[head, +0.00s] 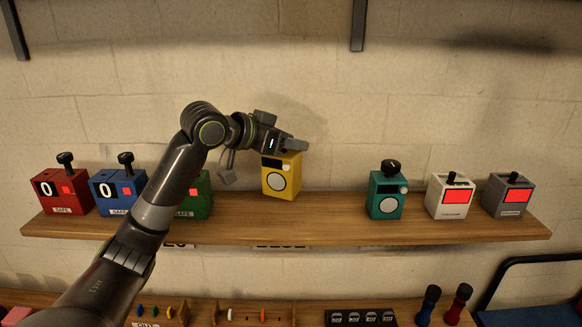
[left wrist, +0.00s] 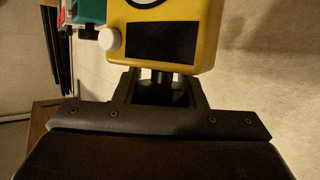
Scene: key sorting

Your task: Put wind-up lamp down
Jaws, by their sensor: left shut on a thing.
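The wind-up lamp appears to be the yellow box (head: 277,182) with a round white dial on its front. My left gripper (head: 294,145) is at its top, shut on its dark stem. In the left wrist view the yellow box (left wrist: 188,45) shows a black panel and a white side knob. Its dark stem (left wrist: 160,77) sits between the fingers. The box is roughly upright over the back part of the wooden shelf (head: 330,230). I cannot tell whether its base touches the shelf. My right gripper is not in view.
A teal box (head: 384,206) stands to the right, then white (head: 446,205) and grey (head: 506,204) boxes. Red (head: 62,198), blue (head: 113,199) and green (head: 198,205) boxes stand left, the green partly behind my arm. Shelf room is free between yellow and teal.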

